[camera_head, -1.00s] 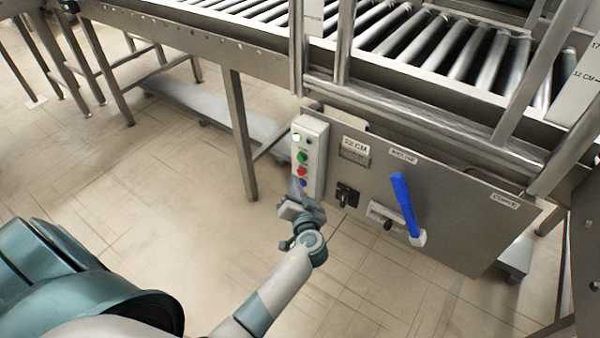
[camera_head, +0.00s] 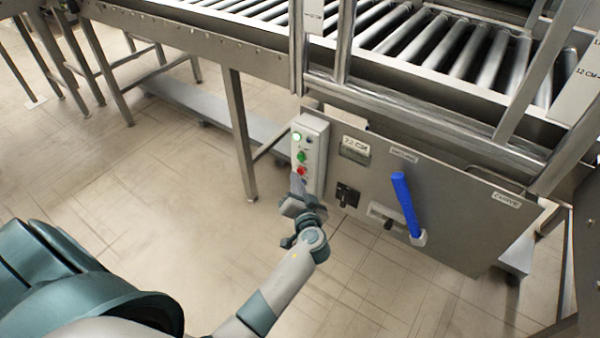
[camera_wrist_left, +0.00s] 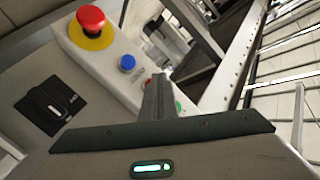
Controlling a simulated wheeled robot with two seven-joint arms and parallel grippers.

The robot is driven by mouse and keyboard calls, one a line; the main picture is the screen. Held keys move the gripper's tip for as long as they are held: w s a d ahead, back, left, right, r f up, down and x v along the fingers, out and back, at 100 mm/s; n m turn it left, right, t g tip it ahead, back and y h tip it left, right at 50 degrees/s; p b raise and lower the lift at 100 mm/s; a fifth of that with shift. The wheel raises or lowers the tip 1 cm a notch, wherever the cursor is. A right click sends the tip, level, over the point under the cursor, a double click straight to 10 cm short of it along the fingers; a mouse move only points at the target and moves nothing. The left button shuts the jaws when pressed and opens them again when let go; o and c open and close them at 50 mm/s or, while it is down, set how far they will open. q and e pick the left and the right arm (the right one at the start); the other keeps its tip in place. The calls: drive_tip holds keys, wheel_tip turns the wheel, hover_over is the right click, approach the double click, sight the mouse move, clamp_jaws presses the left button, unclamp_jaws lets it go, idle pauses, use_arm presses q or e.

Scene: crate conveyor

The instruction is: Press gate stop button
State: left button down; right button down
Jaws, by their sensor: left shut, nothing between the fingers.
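A pale button box (camera_head: 319,150) hangs at the left end of the control panel. Contact cannot be told. No label naming the gate stop button is readable. My right gripper is out of view.
A red mushroom button on a yellow disc (camera_wrist_left: 90,18) sits farther along the box. A black switch (camera_head: 347,195) and a blue lever (camera_head: 405,203) are on the panel to the right. The roller conveyor (camera_head: 440,45) runs above.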

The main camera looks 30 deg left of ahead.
use_arm(q)
drive_tip(key=shift+w+b, duration=0.3)
drive_tip(key=shift+w, duration=0.15)
idle(0.7)
drive_tip(key=shift+s, duration=0.9)
drive_tip(key=shift+s+a, duration=0.2)
drive_tip(key=shift+s, duration=2.3)
